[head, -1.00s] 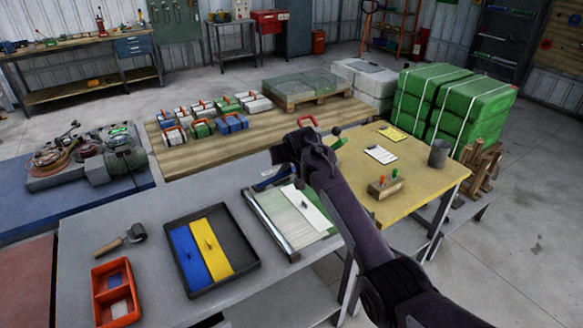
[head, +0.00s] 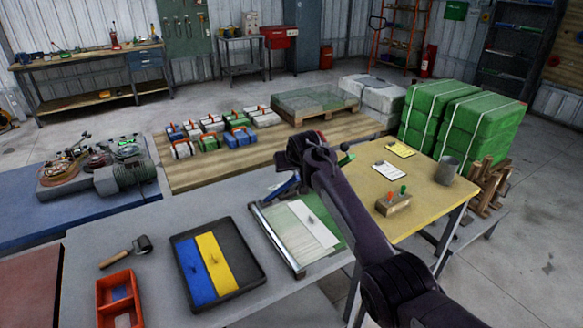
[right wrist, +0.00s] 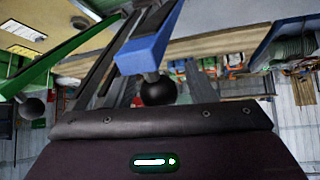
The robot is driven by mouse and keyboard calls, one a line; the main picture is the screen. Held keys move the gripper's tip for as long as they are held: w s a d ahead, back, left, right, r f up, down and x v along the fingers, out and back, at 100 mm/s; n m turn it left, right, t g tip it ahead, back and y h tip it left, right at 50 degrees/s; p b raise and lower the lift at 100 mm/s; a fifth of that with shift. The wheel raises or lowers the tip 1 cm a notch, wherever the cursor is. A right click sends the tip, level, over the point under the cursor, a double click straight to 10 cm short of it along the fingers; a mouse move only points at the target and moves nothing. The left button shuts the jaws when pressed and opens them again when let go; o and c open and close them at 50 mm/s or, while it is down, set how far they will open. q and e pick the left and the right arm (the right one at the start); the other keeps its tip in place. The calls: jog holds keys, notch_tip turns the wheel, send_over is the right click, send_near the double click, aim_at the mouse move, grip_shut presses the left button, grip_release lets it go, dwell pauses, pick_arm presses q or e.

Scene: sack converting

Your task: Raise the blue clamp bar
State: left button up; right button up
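The blue clamp bar (head: 285,187) shows as a short blue piece at the back edge of the grey bench, just left of my right wrist. In the right wrist view its blue end (right wrist: 150,45) lies close in front of my gripper, with a black ball knob (right wrist: 158,90) below it. My right arm reaches over the bench and hides part of the bar and the gripper's fingers in the head view. The dark fingers (right wrist: 108,82) show only partly beside the bar; their grip is unclear. My left gripper is out of view.
A green bar (right wrist: 60,62) with a black knob stands beside the blue one. A board with white and green sheets (head: 300,228) lies in front. A black tray (head: 253,262) holds blue and yellow pieces. A yellow table (head: 420,215) stands right.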

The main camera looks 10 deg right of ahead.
aim_at(296, 176)
jog(key=shift+s, duration=0.1)
jog(key=b+v, duration=0.2)
jog(key=v, duration=0.4)
jog(key=shift+s+r, duration=0.15)
jog(key=shift+r, duration=0.05)
jog(key=shift+s+r, duration=0.35)
jog(key=shift+r, duration=0.1)
jog(key=shift+f, duration=0.1)
